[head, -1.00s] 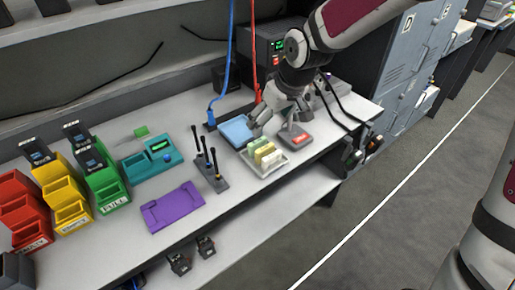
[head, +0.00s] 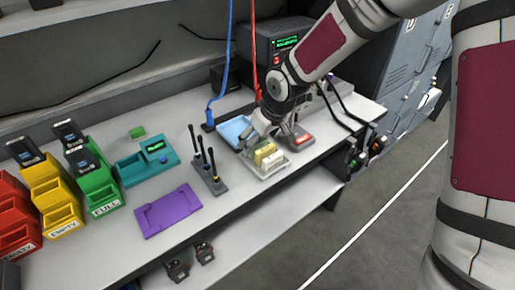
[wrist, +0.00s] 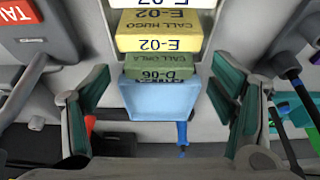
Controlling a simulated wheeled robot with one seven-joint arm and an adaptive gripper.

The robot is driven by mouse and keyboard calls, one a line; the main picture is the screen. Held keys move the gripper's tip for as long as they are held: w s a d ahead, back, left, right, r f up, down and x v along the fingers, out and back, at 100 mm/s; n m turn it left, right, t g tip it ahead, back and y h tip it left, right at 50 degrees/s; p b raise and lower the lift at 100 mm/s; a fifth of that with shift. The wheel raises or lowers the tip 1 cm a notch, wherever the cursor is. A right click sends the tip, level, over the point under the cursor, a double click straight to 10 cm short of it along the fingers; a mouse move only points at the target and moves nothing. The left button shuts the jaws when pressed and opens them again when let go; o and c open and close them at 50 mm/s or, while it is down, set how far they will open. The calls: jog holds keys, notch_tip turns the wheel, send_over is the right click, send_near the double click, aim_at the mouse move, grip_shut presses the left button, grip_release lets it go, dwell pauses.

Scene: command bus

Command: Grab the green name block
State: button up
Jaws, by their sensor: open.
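The green name block (wrist: 160,68) reads "CALL ORLA" and "D-06" in the wrist view. It stands in a row beside a yellow block (wrist: 158,43) marked "E-02", in a pale tray (head: 268,173). In the head view my gripper is close over the green block's end of the tray and partly hides it. My gripper (wrist: 160,88) is open, with one finger on each side of the picture and the green block beyond and between them. Nothing is held. I see no contact with the block.
A blue tray (head: 234,129) lies just behind the blocks. A device with a red label (head: 303,138) stands right of the tray, close to my gripper. Black antennas on a stand (head: 216,185) are to the left. A purple plate (head: 168,211) lies further left.

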aim_at(258, 148)
jog(key=x, duration=0.2)
jog(key=shift+w+f, duration=0.15)
jog(key=shift+f, duration=0.2)
jog(key=c, duration=1.2)
